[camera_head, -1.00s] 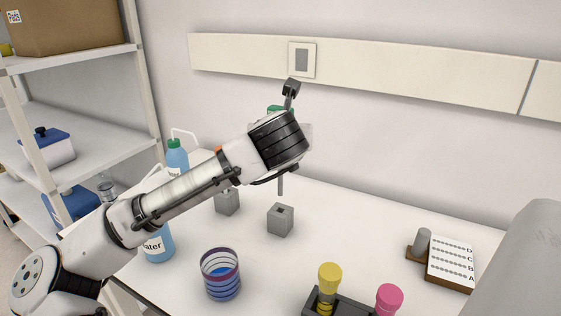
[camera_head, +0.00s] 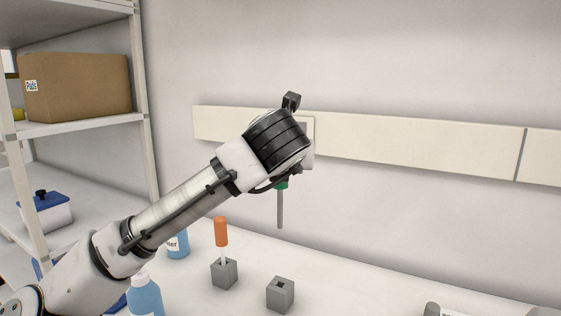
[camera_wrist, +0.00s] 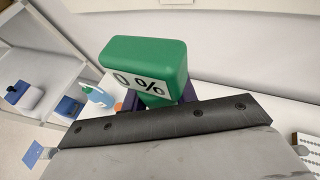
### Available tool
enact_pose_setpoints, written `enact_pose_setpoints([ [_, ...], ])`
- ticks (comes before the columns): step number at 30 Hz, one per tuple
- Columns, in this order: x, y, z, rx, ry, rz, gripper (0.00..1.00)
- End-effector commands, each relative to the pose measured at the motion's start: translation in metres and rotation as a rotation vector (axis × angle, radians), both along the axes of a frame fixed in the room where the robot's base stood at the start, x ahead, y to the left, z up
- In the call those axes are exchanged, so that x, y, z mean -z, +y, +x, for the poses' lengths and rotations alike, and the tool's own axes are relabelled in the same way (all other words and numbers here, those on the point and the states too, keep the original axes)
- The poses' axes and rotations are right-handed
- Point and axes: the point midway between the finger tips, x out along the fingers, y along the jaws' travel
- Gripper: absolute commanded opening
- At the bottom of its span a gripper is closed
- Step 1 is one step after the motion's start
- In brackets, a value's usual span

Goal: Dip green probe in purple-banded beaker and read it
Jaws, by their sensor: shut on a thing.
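The green probe shows as a green strip and a grey rod (camera_head: 280,208) hanging upright under my wrist in the head view. Its rod is above the table, apart from the grey blocks. In the wrist view the green probe head (camera_wrist: 145,62) carries a white display that reads "0 %". My gripper (camera_wrist: 158,98) is shut on the probe, with dark purple fingers at both sides of the green head. In the head view my wrist hides the fingers. The purple-banded beaker is in neither current view.
An empty grey block (camera_head: 280,294) with a square hole stands on the table. An orange-handled probe (camera_head: 221,232) stands in another grey block (camera_head: 224,273). Blue bottles (camera_head: 146,297) stand at left, by shelves with a cardboard box (camera_head: 75,87). A wall rail is behind my wrist.

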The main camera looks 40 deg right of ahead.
Motion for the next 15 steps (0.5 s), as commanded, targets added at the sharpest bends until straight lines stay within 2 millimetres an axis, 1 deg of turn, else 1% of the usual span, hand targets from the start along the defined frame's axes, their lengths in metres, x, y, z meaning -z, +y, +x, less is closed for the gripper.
enact_pose_setpoints([
  [5, 0.011, 0.014, -0.007, 0.079, 0.006, -0.005, 0.21],
  [8, 0.019, 0.030, -0.014, 0.167, 0.007, -0.008, 0.21],
  [11, 0.027, 0.050, -0.023, 0.272, 0.008, -0.011, 0.21],
  [15, 0.038, 0.085, -0.036, 0.427, 0.008, -0.014, 0.21],
])
